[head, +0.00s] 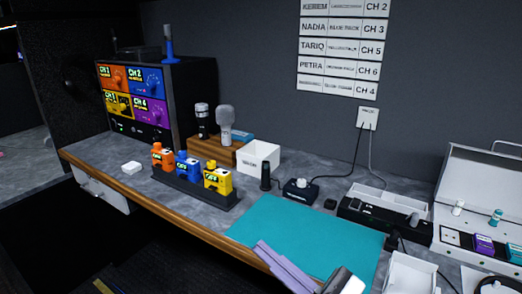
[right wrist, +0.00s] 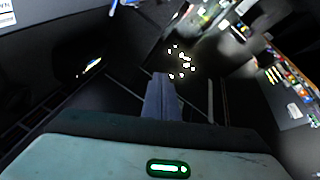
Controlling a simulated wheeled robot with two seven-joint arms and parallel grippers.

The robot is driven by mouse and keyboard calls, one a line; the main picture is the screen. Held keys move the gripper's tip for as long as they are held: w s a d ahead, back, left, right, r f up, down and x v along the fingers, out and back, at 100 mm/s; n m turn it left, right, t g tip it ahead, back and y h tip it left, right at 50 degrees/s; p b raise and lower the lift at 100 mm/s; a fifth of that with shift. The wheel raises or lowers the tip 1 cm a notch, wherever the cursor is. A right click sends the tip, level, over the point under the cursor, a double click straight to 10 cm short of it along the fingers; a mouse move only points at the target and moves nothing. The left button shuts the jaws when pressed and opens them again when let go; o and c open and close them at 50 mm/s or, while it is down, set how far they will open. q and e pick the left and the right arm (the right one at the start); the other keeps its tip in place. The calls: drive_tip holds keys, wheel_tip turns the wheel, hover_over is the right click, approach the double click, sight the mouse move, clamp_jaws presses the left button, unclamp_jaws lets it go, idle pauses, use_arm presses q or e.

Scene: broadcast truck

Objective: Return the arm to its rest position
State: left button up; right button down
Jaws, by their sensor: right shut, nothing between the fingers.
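My right gripper (head: 262,248) shows at the bottom of the head view, its pale lavender fingers over the front edge of the counter and the teal mat (head: 300,228). The fingers are together with nothing between them. In the right wrist view the closed fingers (right wrist: 161,84) point at a dark area, with the counter and its objects off to the upper right. My left gripper is not in view.
A charger bar (head: 196,193) with orange, blue and yellow packs stands on the counter left of the mat. Behind it are a rack unit (head: 148,134), microphones on a wooden block and a white box (head: 258,158). Trays and an open case (head: 485,190) fill the right.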

drive_tip(key=d+f+m+t+h, duration=0.1)
drive_tip(key=d+f+m+h, duration=0.45)
drive_tip(key=f, duration=0.35)
drive_tip(key=d+f+m+t+h, duration=0.1)
drive_tip(key=d+f+m+h, duration=0.4)
drive_tip(key=f, duration=0.4)
drive_tip(key=s+d+f+m+g+h, duration=0.1)
drive_tip(key=s+d+f+g+h, duration=0.1)
drive_tip(key=s+f, duration=0.6)
drive_tip(key=s+d+f+m+g+h, duration=0.2)
drive_tip(key=s+f+g, duration=0.3)
drive_tip(key=s+f, duration=0.4)
drive_tip(key=shift+d+f+h, duration=0.35)
drive_tip(key=shift+f+h, duration=0.1)
drive_tip(key=shift+f, duration=0.45)
drive_tip(key=c, duration=2.5)
unclamp_jaws()
drive_tip(key=shift+w, duration=0.1)
